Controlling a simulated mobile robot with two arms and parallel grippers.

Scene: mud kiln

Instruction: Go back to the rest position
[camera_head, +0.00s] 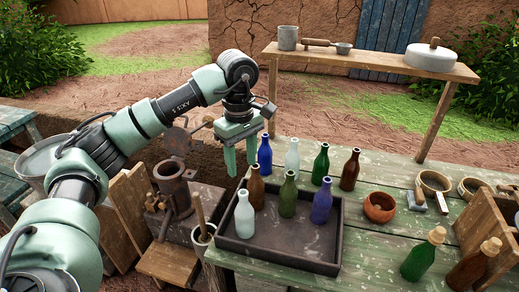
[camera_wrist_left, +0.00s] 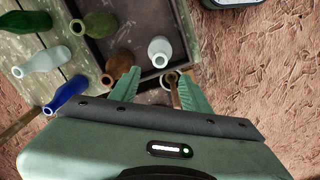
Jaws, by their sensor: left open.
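My left gripper (camera_head: 241,165) hangs with its fingers pointing down, just left of the brown and blue bottles and past the tray's left edge. Its two green fingers are spread with nothing between them. In the left wrist view, the open fingers (camera_wrist_left: 160,88) point toward the tray's edge, and a small cup with a wooden handle (camera_wrist_left: 172,80) shows below the gap. My left arm reaches in from the left over the workbench area. My right gripper is out of view.
A dark tray (camera_head: 285,258) holds a white bottle (camera_head: 245,216), a brown bottle (camera_head: 256,188), a green bottle (camera_head: 288,196) and a purple bottle (camera_head: 322,202). A blue bottle (camera_head: 265,156) and others stand behind it. An orange bowl (camera_head: 379,207) sits to the right.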

